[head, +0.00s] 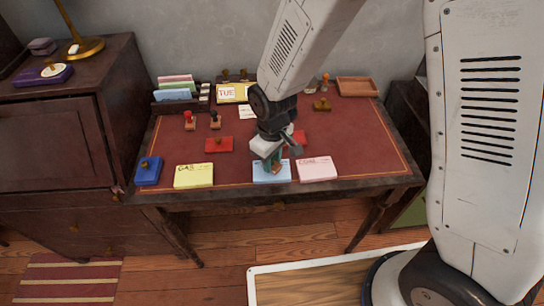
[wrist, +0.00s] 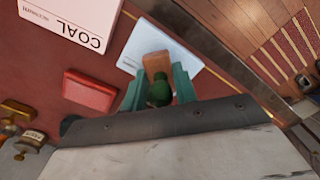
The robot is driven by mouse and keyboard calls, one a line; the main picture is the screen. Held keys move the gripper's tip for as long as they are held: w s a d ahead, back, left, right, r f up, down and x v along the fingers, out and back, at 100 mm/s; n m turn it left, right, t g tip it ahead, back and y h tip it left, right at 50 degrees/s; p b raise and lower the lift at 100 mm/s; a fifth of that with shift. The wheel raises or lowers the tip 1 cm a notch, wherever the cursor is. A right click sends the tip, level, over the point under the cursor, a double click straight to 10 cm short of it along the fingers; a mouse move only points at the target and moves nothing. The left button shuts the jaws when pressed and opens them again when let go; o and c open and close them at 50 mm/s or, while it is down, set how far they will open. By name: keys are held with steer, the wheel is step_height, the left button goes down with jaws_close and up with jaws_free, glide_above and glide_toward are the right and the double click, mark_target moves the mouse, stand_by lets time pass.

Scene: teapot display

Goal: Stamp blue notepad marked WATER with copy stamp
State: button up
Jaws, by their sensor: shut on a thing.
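The light blue notepad (head: 259,177) lies near the table's front edge, between a yellow pad and a pink pad. Its lettering is mostly hidden, so I cannot read it. My gripper (head: 272,160) is right over it, pointing down, and is shut on a stamp with a dark green knob (wrist: 160,92) and a brown block base (wrist: 156,64). In the wrist view the base sits over the blue notepad (wrist: 187,55). I cannot tell whether the base touches the paper. The stamp's own label is not visible.
The yellow GAS pad (head: 194,177) is to the left, the pink COAL pad (head: 317,169) close on the right. A blue ink pad (head: 148,171) is far left. Red pads (head: 219,145), (wrist: 90,92) and several stamps stand behind. A wooden tray (head: 357,87) is at the back right.

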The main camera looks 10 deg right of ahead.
steer(key=shift+f, duration=0.6)
stand_by(1.7)
steer(key=shift+r, duration=0.1)
steer(key=shift+r, duration=3.45)
